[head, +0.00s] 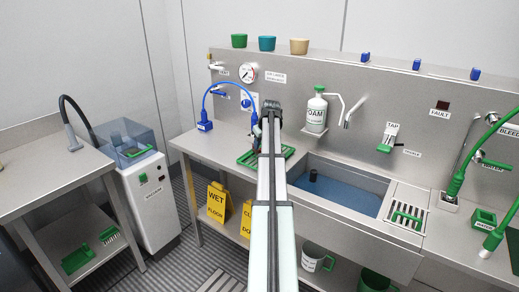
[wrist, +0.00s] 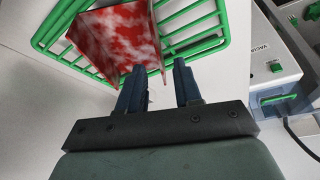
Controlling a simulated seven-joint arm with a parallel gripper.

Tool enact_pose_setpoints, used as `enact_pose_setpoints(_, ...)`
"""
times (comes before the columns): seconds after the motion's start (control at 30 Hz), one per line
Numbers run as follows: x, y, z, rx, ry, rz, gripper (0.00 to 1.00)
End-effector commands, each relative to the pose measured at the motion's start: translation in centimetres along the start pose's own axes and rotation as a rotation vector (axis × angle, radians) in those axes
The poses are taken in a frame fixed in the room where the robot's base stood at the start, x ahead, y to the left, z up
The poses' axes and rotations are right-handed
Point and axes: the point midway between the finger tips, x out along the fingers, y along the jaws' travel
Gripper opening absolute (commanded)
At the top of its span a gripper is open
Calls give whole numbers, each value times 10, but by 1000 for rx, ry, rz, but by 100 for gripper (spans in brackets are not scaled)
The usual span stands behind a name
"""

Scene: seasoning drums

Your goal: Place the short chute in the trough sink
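The likely short chute (wrist: 115,42) is an angular piece blotched red and white. It sits in a green wire rack (wrist: 193,35) in the wrist view. My gripper (wrist: 160,75) has its two dark fingers apart, close to the chute's near edge; I cannot tell whether they touch it. In the head view my gripper (head: 270,106) is over the counter by the green rack (head: 248,158), and my arm hides much of that spot. The trough sink (head: 352,170), with a blue floor and a dark upright cylinder in it, is right of my arm.
A foam bottle (head: 316,110) and a spout (head: 350,112) are on the back panel above the sink. A slotted drain plate with a green handle (head: 407,218) lies right of the sink. A blue hose (head: 215,88) arches left of my arm.

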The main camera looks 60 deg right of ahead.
Motion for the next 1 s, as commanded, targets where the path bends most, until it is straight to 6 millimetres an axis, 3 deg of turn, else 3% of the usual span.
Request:
enact_pose_setpoints(0.2,-42,0,0,0,2,1,34)
enact_pose_setpoints(0.4,-68,0,0,0,1,0,34)
enact_pose_setpoints(0.6,-78,0,0,0,0,0,34)
enact_pose_setpoints(1.0,-79,0,0,0,0,0,34)
